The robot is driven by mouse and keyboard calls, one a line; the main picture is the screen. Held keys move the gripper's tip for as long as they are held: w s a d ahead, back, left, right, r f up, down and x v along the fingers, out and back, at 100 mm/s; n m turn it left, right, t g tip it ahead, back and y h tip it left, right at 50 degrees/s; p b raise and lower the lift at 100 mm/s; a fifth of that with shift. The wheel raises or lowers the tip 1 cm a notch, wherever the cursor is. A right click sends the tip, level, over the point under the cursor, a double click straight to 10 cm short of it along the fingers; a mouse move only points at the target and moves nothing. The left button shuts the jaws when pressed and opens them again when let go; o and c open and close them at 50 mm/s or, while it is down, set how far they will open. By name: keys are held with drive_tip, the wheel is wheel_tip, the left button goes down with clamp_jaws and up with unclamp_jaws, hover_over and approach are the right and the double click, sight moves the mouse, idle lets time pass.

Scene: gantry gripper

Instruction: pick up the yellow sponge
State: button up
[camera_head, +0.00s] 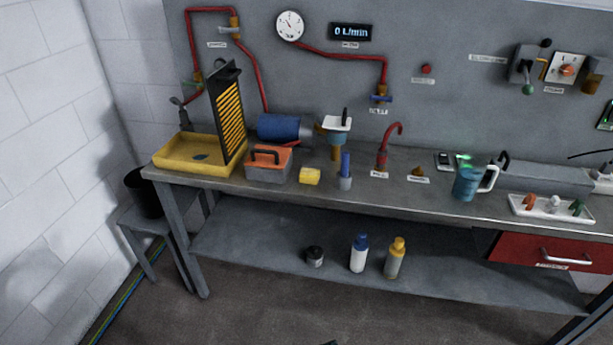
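The yellow sponge (310,176) is a small pale yellow block lying on the grey workbench (410,195), near its front edge. It sits between the orange and grey toolbox (268,165) on its left and a small holder with a blue upright item (345,170) on its right. Its top and front faces show clearly and nothing covers it. My gripper does not show in the head view. A small dark shape at the bottom edge is too cut off to identify.
A yellow tray (180,168) with an upright slatted panel stands at the left end. A blue cylinder (278,127) and a red spout (384,150) are behind. A blue jug (466,184) stands to the right. Bottles (359,254) stand on the lower shelf. The floor in front is open.

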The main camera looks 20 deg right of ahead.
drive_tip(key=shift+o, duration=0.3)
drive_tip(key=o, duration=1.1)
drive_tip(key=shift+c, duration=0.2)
